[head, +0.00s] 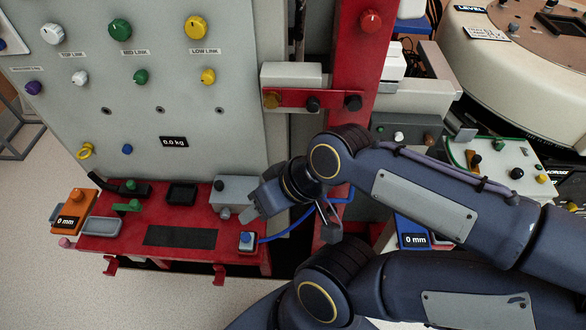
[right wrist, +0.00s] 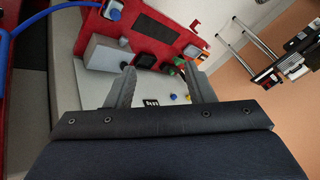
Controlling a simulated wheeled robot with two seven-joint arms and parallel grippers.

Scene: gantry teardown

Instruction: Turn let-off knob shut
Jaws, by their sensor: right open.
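No label in either view reads let-off, so I cannot tell for sure which knob it is. A grey box (head: 239,189) with small knobs on its left part stands on the red shelf (head: 160,245); the box also shows in the right wrist view (right wrist: 108,53). My right gripper (head: 290,214) is open above the right part of the shelf, beside that box. In the right wrist view its two fingers (right wrist: 160,72) are apart with nothing between them. My left gripper is not in view.
Two green-handled valves (head: 128,206) and a blue button (head: 246,238) are on the shelf. A blue hose (head: 275,237) runs near my right gripper. The grey panel (head: 150,80) behind carries several coloured knobs. A red post (head: 354,70) rises behind my right arm.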

